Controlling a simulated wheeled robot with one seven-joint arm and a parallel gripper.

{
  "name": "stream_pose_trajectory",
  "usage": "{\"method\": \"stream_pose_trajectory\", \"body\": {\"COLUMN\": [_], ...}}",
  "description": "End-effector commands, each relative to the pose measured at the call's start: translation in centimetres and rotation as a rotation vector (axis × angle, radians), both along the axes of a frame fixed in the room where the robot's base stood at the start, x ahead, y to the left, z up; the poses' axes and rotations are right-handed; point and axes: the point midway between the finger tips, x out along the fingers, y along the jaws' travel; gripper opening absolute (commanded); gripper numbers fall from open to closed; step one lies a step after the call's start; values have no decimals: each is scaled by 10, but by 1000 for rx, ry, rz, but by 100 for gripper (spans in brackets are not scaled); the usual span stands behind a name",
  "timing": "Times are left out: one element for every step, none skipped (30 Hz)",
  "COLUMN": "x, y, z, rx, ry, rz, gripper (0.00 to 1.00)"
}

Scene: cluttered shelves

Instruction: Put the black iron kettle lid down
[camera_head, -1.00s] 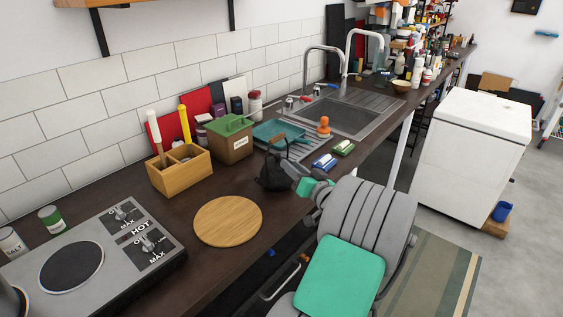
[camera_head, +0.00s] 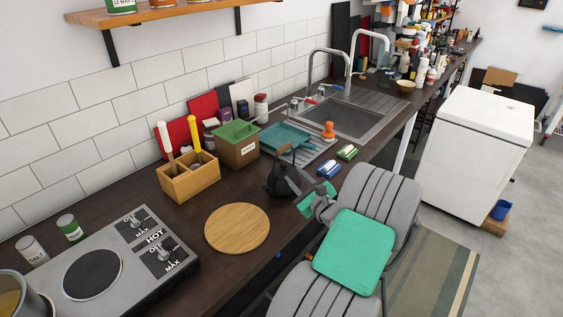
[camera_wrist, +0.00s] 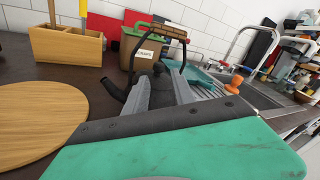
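The black iron kettle (camera_head: 281,182) stands on the dark counter by the sink, with a brown-gripped handle arching over it. In the wrist view its spout (camera_wrist: 112,90) points left. A small dark round knob, seemingly that of the kettle lid (camera_wrist: 158,68), shows under the handle, between and beyond my fingertips. The lid's rim is hidden, so I cannot tell whether it sits on the kettle. My gripper (camera_wrist: 161,78) is at the kettle's near side, its grey fingers apart. A gap shows between the fingers and the knob. In the head view my gripper (camera_head: 304,188) partly covers the kettle.
A round wooden board (camera_head: 237,229) lies left of the kettle, with bare counter around it. Blue (camera_head: 328,169) and green (camera_head: 347,152) sponges lie to the right.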

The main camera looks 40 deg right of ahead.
Motion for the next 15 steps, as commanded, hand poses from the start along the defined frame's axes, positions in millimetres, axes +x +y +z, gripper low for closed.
{"method": "stream_pose_trajectory", "body": {"x": [-1,-2,-3,-3,-4,-4,-4,-2,1,4,8,14,18,22,27], "y": [1,2,2,2,3,3,3,3,2,1,0,-1,-2,-4,-5], "z": [5,5,4,3,3,2,1,1,0,0,-1,-1,-1,-1,-2], "rx": [124,200,287,343,389,434,458,474,485,488,488,486,487,486,485], "ry": [-33,-55,-80,-96,-110,-123,-131,-136,-138,-139,-138,-138,-138,-138,-138], "rz": [-10,-16,-22,-27,-31,-34,-35,-36,-35,-35,-35,-34,-34,-33,-34], "gripper": [31,31,31,31,31,31,31,31,31,31,31,31,31,31,31]}}
